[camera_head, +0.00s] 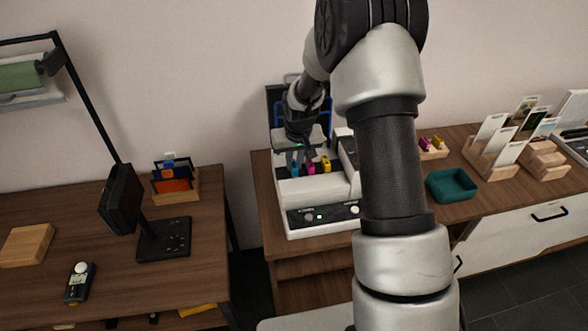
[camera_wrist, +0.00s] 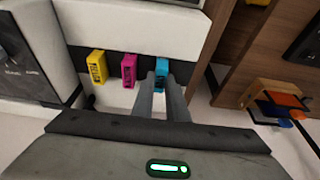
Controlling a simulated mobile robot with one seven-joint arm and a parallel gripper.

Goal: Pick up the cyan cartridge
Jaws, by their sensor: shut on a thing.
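The cyan cartridge (camera_wrist: 161,72) stands in the dark slot of the white printer at the right end of a row in the wrist view. My gripper (camera_wrist: 163,84) is shut on it, with the two fingers at its near end. In the head view the cyan cartridge (camera_head: 295,169) is at the left of the row, below my gripper (camera_head: 304,153). A magenta cartridge (camera_wrist: 129,69) and a yellow cartridge (camera_wrist: 97,67) stand beside it. The white printer (camera_head: 310,221) sits on a wooden desk. I cannot tell whether the cyan cartridge is lifted.
A teal tray (camera_head: 451,185) and a small wooden box (camera_head: 433,151) with magenta and yellow pieces stand right of the printer. Wooden card holders (camera_head: 490,160) are farther right. A separate table (camera_head: 110,276) at left bears a dark stand and a handheld meter.

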